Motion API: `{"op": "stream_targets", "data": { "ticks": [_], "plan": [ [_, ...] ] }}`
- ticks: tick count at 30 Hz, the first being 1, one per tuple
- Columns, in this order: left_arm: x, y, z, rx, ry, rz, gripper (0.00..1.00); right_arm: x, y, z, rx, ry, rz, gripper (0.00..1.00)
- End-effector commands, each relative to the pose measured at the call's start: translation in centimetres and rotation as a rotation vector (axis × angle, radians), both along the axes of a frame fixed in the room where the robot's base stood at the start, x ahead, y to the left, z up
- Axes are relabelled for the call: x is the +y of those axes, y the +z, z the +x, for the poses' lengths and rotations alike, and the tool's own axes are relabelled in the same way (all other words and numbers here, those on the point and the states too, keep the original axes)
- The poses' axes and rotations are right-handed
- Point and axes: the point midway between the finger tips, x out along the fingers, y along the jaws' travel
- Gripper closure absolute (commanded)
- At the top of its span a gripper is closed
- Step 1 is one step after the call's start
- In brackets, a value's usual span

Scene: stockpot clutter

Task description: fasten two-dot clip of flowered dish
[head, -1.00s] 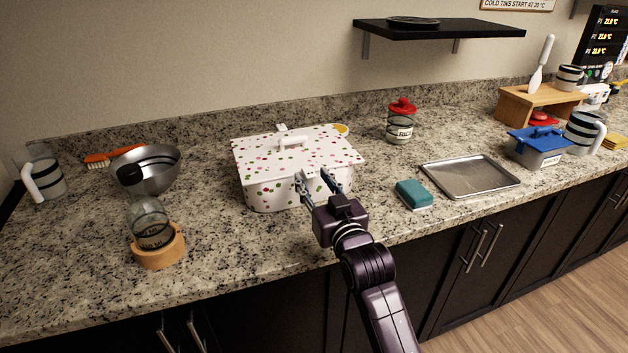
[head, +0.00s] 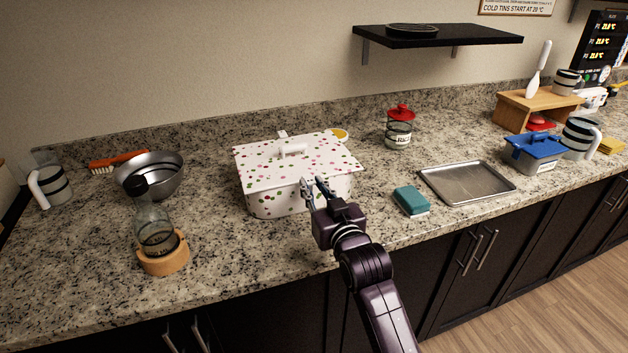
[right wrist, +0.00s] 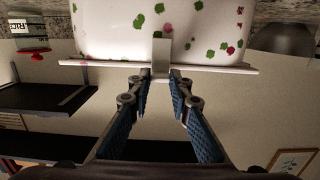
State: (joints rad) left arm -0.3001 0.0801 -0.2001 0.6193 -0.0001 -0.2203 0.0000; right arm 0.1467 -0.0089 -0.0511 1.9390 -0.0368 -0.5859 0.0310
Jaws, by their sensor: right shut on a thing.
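The flowered dish (head: 270,195) is a white rectangular pot with green and pink spots, on the counter left of the picture's middle. Its spotted lid (head: 262,160) lies on top. My right gripper (head: 314,184) is at its near side, shut on the front clip. In the right wrist view, which is upside down, the pale clip (right wrist: 161,52) spans the lid edge between the fingertips (right wrist: 160,78). No dots can be made out on it. Another clip (head: 283,134) sticks up at the far side. My left gripper is not in view.
A glass flask in a wooden ring (head: 163,256) and a steel bowl (head: 165,184) stand left. A teal sponge (head: 411,201), a metal tray (head: 467,182) and a red-lidded jar (head: 399,130) stand right. The counter before the dish is clear.

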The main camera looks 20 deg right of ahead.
Motion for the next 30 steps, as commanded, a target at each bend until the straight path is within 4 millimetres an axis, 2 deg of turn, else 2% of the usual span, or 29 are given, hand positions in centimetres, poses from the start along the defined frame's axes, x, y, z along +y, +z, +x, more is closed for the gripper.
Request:
{"op": "stream_targets", "data": {
  "ticks": [2,11,12,17,26,30],
  "plan": [
    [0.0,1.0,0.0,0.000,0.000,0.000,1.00,0.0,0.4,0.0,0.012,0.000,0.000,1.00],
    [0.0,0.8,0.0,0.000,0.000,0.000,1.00,0.0,0.1,0.1,0.017,0.000,-0.001,1.00],
    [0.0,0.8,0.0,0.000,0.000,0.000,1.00,0.0,0.1,0.1,0.017,0.000,-0.001,0.81],
    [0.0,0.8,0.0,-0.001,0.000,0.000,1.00,0.0,0.1,0.1,0.017,0.000,-0.001,0.64],
    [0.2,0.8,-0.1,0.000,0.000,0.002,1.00,0.0,0.1,-0.1,0.016,0.000,-0.001,0.64],
    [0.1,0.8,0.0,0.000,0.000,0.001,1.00,0.0,0.1,-1.1,0.017,0.000,-0.001,0.64]
  ]
}}
